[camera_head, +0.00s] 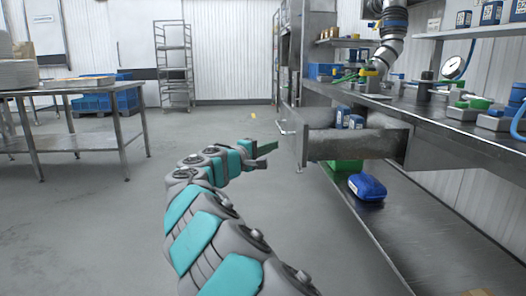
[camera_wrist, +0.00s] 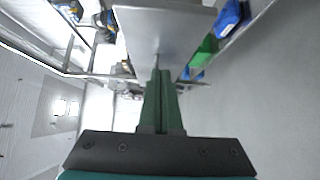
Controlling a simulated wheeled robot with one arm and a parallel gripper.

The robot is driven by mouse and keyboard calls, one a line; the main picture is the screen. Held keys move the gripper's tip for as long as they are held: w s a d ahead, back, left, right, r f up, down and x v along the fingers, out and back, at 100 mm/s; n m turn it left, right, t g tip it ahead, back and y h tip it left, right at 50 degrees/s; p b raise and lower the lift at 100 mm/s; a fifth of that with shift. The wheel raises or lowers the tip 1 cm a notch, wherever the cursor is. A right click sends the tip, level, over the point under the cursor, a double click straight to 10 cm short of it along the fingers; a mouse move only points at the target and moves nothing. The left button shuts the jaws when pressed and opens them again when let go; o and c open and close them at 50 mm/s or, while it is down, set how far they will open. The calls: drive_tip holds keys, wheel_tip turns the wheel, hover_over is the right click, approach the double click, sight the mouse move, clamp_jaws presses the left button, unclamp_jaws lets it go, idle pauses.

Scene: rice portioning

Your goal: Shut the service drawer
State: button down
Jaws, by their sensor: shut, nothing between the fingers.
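The service drawer (camera_head: 358,144) is a grey metal drawer pulled out from under the right-hand workbench, with its front panel (camera_head: 302,146) facing left. A handle (camera_head: 284,130) sticks out from that front. Blue items (camera_head: 349,118) stand in the drawer. My gripper (camera_head: 270,147), with green fingers, is to the left of the drawer front, apart from it in the head view. Its fingers are shut and empty. In the wrist view the shut fingers (camera_wrist: 158,78) point toward a grey metal panel (camera_wrist: 165,32), apparently the drawer; whether they touch it I cannot tell.
The workbench (camera_head: 430,112) carries tools, a gauge and another robot arm (camera_head: 389,45). A lower shelf (camera_head: 420,225) holds a blue container (camera_head: 367,187) and a green bin (camera_head: 346,166). A steel table (camera_head: 75,143) stands at left. The floor between is clear.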

sight(298, 140)
drive_tip(key=d, duration=0.2)
drive_tip(key=w+d, duration=0.2)
drive_tip(key=d, duration=0.1)
drive_tip(key=shift+d+b, duration=0.3)
drive_tip(key=shift+d, duration=0.3)
